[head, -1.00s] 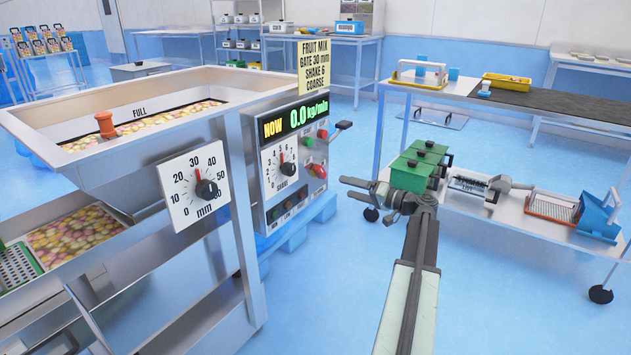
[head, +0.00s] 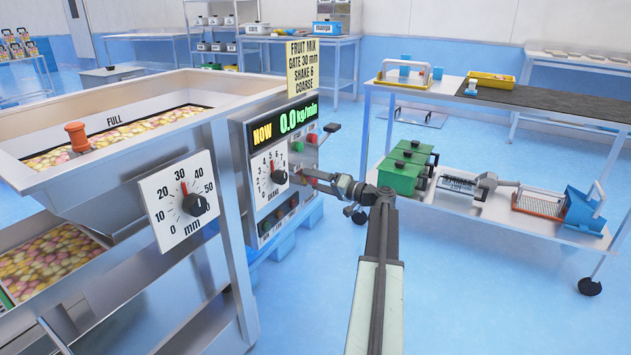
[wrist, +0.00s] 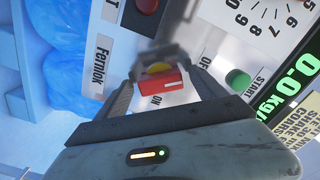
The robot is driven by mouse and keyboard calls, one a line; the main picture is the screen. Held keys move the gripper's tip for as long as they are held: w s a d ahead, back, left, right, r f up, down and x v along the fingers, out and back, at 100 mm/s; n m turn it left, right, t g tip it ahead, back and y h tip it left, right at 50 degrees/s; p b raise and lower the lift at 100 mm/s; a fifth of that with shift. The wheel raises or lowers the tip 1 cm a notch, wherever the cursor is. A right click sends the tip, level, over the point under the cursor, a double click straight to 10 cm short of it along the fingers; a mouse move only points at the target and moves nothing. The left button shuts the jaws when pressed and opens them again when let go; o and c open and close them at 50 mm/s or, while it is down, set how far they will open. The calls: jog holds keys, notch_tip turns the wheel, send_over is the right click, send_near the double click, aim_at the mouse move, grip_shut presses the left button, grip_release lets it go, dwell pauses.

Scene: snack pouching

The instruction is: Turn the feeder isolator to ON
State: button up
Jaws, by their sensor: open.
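The feeder isolator (wrist: 160,80) is a red handle on a yellow disc, on the feeder's pale control panel. In the wrist view it lies between the fingers of my gripper (wrist: 161,88), which is open. I cannot tell whether the fingers touch the handle. An ON label (wrist: 157,100) is just below the handle and an OFF label (wrist: 205,62) is to its upper right. A white mark shows near the handle's right end; its exact direction is unclear. In the head view my gripper (head: 309,176) reaches the panel's right side and mostly hides the isolator.
A green START button (wrist: 238,79) and a red button (wrist: 148,4) sit close to the isolator. The shake dial (head: 278,175) and display (head: 290,122) are left of my gripper. A two-level cart (head: 480,205) stands right. Blue floor (head: 470,290) is open in front.

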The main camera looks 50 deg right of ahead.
jog(key=shift+w, duration=0.3)
jog(key=shift+c, duration=0.3)
